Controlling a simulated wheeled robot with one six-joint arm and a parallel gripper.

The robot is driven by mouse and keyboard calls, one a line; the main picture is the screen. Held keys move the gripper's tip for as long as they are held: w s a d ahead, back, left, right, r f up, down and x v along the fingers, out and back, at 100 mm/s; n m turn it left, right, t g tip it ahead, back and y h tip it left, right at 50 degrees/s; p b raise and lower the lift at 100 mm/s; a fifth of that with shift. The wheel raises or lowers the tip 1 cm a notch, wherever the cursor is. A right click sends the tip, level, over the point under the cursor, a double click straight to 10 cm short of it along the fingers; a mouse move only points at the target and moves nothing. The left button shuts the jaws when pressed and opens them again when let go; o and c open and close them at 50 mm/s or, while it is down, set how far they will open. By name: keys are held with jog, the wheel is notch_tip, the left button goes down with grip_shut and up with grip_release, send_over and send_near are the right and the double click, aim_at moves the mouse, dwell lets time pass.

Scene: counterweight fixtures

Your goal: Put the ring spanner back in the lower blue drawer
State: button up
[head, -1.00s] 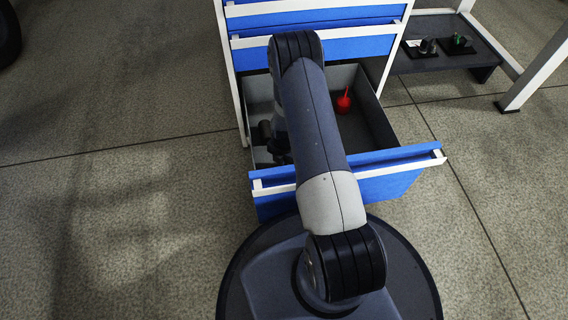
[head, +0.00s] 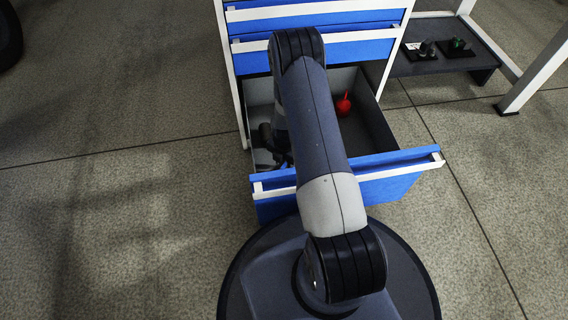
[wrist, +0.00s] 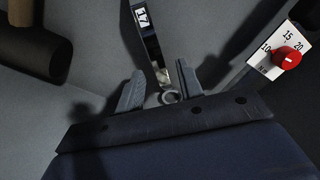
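The lower blue drawer (head: 405,172) is pulled open, and my arm reaches down into its left part. In the wrist view, the ring spanner (wrist: 149,38), a metal bar with a "17" label, extends between my gripper's fingers (wrist: 160,88), its ring end close to my gripper's body. The fingers stand apart on both sides of the spanner, with space visible around it. The spanner appears to be at the grey drawer floor (wrist: 90,110); any small height above it cannot be told. My arm hides the spanner in the head view.
A red object with a thin spout (head: 343,104) stands in the drawer's right part. The wrist view shows a dark mallet-like cylinder (wrist: 35,55) at upper left and a red knob (wrist: 287,58) on a numbered white plate at right. The drawer walls surround my gripper.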

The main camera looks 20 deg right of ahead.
aim_at(284, 166)
notch_tip(284, 166, up, 10)
jog(key=p, duration=0.3)
